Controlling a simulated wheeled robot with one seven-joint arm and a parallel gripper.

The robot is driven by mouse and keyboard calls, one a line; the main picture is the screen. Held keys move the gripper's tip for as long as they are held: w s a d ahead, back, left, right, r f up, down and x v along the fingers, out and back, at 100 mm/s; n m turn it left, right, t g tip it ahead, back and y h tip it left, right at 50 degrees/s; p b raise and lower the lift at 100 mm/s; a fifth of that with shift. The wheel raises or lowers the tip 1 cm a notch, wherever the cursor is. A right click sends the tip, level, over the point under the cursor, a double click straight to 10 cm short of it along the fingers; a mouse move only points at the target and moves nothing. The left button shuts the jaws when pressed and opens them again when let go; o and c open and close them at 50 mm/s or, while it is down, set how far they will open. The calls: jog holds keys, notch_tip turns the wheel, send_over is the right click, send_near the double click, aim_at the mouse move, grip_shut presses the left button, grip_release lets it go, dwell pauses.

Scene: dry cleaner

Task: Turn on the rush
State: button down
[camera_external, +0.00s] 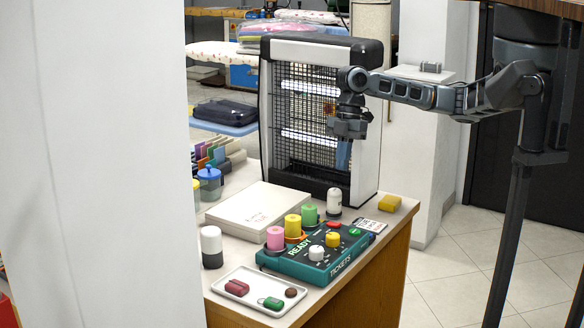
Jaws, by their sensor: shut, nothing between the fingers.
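A teal control box (297,262) sits on the counter, with "READY" and "TICKETS" printed on it. Pink (275,238), yellow (293,226) and green (309,215) cylinders stand along its back left side. Its top has a white knob (316,253), a yellow knob (332,239), a red button (334,225) and a green button (354,231). I cannot read a "rush" label, so I cannot tell which control it is. My gripper (347,136) is shut and empty, high above the box's back right, in front of the heater-like cage.
The black-framed cage with glowing tubes (289,150) stands behind the box. A white tray (244,297) with small red and green items lies in front. A white box (250,203), a white-capped dark cylinder (211,246), another (334,198) and a yellow block (389,203) stand around it.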

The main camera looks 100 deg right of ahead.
jog(key=p, duration=0.1)
send_near(338, 224)
jog(key=x, duration=0.5)
jog(key=shift+w+a+f, duration=0.1)
jog(key=shift+w+a, duration=0.05)
jog(key=shift+w, duration=0.2)
jog(key=shift+f, duration=0.65)
jog(key=shift+s+a+f, duration=0.15)
jog(key=shift+a+f, duration=0.05)
jog(key=shift+f, duration=0.15)
